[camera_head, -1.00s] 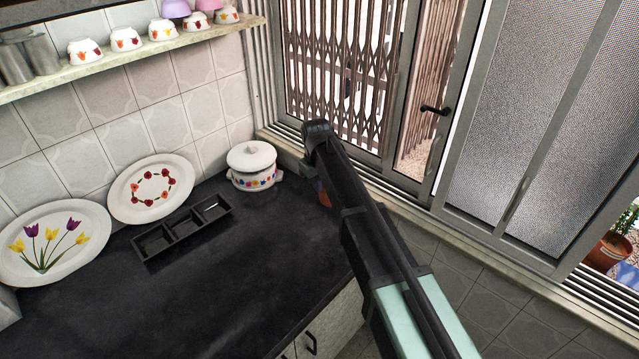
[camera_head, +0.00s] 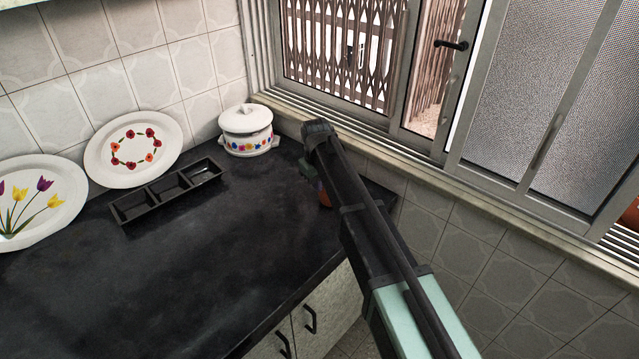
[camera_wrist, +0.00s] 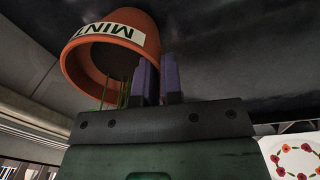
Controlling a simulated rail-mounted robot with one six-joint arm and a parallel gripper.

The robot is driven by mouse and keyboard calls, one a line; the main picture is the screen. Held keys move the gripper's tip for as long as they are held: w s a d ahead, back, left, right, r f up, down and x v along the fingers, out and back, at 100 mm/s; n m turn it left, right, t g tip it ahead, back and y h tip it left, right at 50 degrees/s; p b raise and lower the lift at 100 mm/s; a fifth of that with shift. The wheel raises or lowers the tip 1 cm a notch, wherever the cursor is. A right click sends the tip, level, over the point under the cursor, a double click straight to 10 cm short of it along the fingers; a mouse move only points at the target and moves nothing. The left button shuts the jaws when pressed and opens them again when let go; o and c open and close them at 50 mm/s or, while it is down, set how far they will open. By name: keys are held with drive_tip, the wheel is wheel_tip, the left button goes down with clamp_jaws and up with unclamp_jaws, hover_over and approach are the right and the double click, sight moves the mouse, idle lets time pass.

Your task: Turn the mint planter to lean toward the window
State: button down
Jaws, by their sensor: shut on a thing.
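The mint planter (camera_wrist: 112,50) is an orange pot with a white MINT label. The wrist view shows it upside down and tilted, its open rim toward the bottom of the picture and thin green stems at the mouth. My gripper (camera_wrist: 160,72) has its two purple fingers at the pot's rim on the right side, shut on it. The window (camera_head: 350,55) is behind, with a folding lattice outside.
A lidded white pot (camera_head: 247,140) stands in the back corner of the black counter (camera_head: 220,260). A black three-part tray (camera_head: 165,192) and two flowered plates (camera_head: 133,150) are further left. The counter's middle is clear. A window sill (camera_head: 440,178) runs along the right.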

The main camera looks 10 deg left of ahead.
drive_tip(key=shift+f, duration=0.1)
drive_tip(key=m, duration=0.1)
drive_tip(key=w+m, duration=0.1)
drive_tip(key=m, duration=0.1)
drive_tip(key=shift+a, duration=0.3)
drive_tip(key=shift+f, duration=0.35)
idle(0.4)
drive_tip(key=c, duration=1.2)
unclamp_jaws()
